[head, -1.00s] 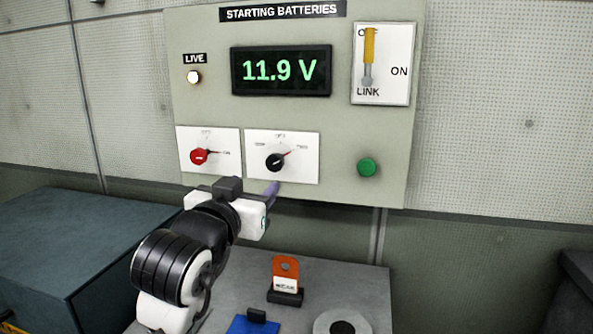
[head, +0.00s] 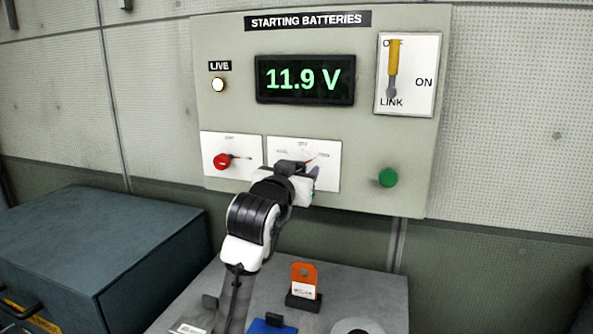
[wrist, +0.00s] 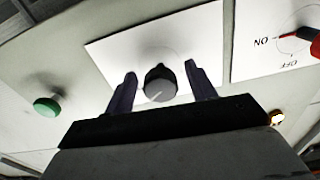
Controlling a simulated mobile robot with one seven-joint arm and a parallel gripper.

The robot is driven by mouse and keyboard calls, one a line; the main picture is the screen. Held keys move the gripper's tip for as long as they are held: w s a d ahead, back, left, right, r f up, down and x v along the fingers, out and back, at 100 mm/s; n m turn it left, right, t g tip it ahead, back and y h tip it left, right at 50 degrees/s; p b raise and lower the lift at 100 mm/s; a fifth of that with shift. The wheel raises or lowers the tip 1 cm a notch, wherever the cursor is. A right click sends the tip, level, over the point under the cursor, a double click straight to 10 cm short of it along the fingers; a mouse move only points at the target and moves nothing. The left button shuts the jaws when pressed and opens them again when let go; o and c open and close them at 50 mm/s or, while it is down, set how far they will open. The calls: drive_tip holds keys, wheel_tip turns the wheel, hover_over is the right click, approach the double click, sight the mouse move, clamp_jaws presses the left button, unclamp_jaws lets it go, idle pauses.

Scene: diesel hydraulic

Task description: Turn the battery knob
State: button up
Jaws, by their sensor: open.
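The black knob (wrist: 160,84) sits on a white plate (wrist: 105,50) in the wrist view. My gripper (wrist: 160,84) is open, with one dark finger on each side of the knob and gaps showing between. I cannot tell how deep the fingers reach around it. In the head view my gripper (head: 305,172) is in front of the same white plate (head: 330,150) and hides the knob. The red knob (head: 222,161) is on the plate to the left, its pointer turned right. It also shows at the right edge of the wrist view (wrist: 312,40).
The panel (head: 215,110) carries a display (head: 305,79) reading 11.9 V, a lit LIVE lamp (head: 217,85), a yellow-handled link switch (head: 394,60) and a green button (head: 388,178). Below, an orange tag (head: 304,276) stands on the grey table. A dark cabinet (head: 100,240) is at left.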

drive_tip(key=c, duration=1)
drive_tip(key=shift+r+n+p, duration=0.1)
drive_tip(key=shift+n+p, duration=0.3)
drive_tip(key=shift+d+n+p, duration=0.1)
drive_tip(key=shift+n+p, duration=0.8)
drive_tip(key=shift+n, duration=0.1)
drive_tip(key=n+p, duration=0.3)
drive_tip(key=shift+r+n, duration=0.1)
drive_tip(key=shift+n, duration=0.3)
drive_tip(key=n+p, duration=0.2)
drive_tip(key=n, duration=0.1)
drive_tip(key=shift+p, duration=0.35)
drive_tip(key=shift+n+p, duration=0.7)
drive_tip(key=shift+n, duration=0.3)
drive_tip(key=shift+f, duration=0.2)
